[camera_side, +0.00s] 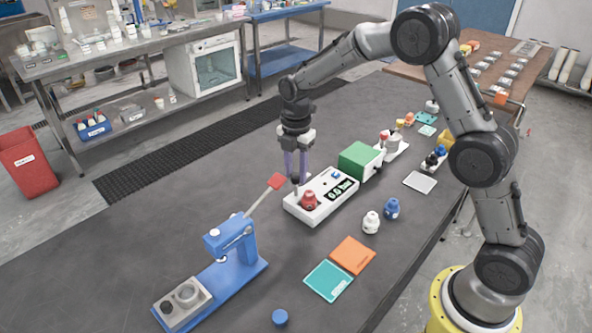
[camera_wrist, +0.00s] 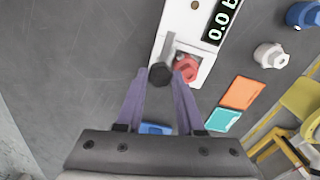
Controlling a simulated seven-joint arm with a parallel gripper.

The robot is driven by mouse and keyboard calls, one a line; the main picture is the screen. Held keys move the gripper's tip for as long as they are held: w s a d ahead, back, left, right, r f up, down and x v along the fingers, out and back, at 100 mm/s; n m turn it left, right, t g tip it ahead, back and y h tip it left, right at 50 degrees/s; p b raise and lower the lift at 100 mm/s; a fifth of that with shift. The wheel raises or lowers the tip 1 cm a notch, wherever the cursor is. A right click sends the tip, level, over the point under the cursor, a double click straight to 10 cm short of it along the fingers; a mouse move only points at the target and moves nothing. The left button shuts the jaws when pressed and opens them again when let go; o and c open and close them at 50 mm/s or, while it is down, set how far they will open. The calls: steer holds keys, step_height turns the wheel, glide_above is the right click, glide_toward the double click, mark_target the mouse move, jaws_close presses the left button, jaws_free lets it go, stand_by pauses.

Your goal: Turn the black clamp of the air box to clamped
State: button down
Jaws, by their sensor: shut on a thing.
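The white air box (camera_side: 322,213) stands on the dark table, with a display reading 0.0 bar (camera_side: 340,190). It also shows at the top of the wrist view (camera_wrist: 207,72). A red piece (camera_side: 309,201) sits on its near end, and shows in the wrist view (camera_wrist: 187,68) too. The black clamp (camera_wrist: 160,76) has a round black end on a grey lever beside the red piece. My gripper (camera_wrist: 161,77) points down at the box's near left end, its purple fingers shut on the black clamp end. In the side view the fingers (camera_side: 296,180) hide the clamp.
A blue press (camera_side: 232,248) with a red-tipped handle (camera_side: 277,181) stands close to the left of my gripper. A green box (camera_side: 360,161) is behind the air box. White (camera_side: 371,222) and blue (camera_side: 391,208) pieces stand at the right. Orange (camera_side: 352,255) and teal (camera_side: 328,281) mats lie in front.

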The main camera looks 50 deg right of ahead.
steer(key=m, duration=0.4)
steer(key=shift+m, duration=0.4)
steer(key=m, duration=0.4)
steer(key=shift+m, duration=0.3)
steer(key=m, duration=0.4)
steer(key=shift+r+m, duration=0.1)
steer(key=shift+m, duration=2.1)
steer(key=c, duration=0.5)
jaws_free()
